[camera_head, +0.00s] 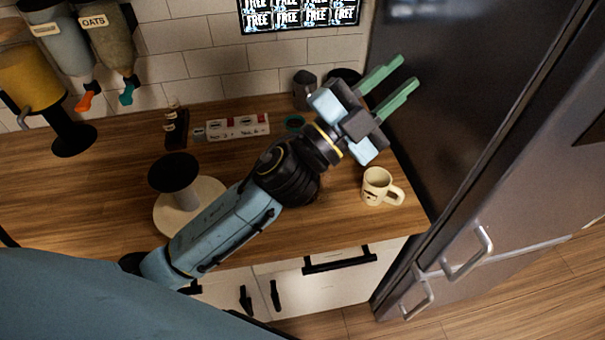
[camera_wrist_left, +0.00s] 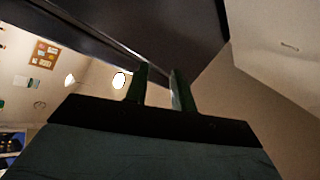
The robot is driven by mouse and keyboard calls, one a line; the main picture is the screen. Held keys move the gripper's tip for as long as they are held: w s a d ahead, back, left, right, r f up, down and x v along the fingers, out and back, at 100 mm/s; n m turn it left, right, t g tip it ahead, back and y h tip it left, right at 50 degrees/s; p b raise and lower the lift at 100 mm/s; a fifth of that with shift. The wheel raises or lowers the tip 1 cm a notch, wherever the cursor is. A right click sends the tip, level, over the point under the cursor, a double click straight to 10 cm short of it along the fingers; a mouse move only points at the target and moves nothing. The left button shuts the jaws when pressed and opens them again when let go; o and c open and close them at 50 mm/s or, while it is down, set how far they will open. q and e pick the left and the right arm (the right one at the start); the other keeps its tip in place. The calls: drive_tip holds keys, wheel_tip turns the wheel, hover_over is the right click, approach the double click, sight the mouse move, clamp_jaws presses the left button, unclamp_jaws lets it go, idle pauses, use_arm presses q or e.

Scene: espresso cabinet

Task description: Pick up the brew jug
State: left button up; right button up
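A small grey metal vessel (camera_head: 304,88), which may be the brew jug, stands on the wooden counter (camera_head: 95,208) against the tiled wall. A dark rounded shape (camera_head: 346,76) shows behind my left gripper; most of it is hidden and I cannot tell what it is. My left gripper (camera_head: 407,72) is raised over the right end of the counter, its green fingers pointing up and right toward the fridge. It is open and empty, right of the grey vessel. In the left wrist view the fingers (camera_wrist_left: 158,72) stand apart with nothing between them. My right gripper is out of view.
A cream mug (camera_head: 379,187) stands near the counter's right front. A round stand with a black top (camera_head: 175,172) is at left. A white labelled box (camera_head: 238,127) and a dark bottle (camera_head: 176,125) are behind. Dispensers (camera_head: 105,40) hang at left; a fridge (camera_head: 480,130) bounds the right.

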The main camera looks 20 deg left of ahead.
use_arm(q)
drive_tip(key=s+d+r+m+g+h, duration=0.2)
drive_tip(key=s+d+m+g+h, duration=0.2)
drive_tip(key=d+m+g+h, duration=0.65)
drive_tip(key=m+g+y, duration=0.9)
drive_tip(key=m+y, duration=0.4)
drive_tip(key=y, duration=1.2)
hover_over(325, 180)
drive_tip(key=shift+t, duration=0.25)
drive_tip(key=f, duration=1.5)
drive_tip(key=shift+w+a+f, duration=0.1)
drive_tip(key=shift+w+f, duration=0.3)
wheel_tip(325, 180, down, 7)
drive_tip(key=shift+r+p, duration=0.1)
drive_tip(key=shift+p, duration=0.5)
wheel_tip(325, 180, down, 5)
drive_tip(key=shift+s+f+p, duration=0.1)
drive_tip(key=shift+f+p, duration=0.1)
drive_tip(key=shift+p, duration=0.65)
drive_tip(key=shift+f, duration=0.45)
drive_tip(key=shift+c, duration=0.4)
clamp_jaws()
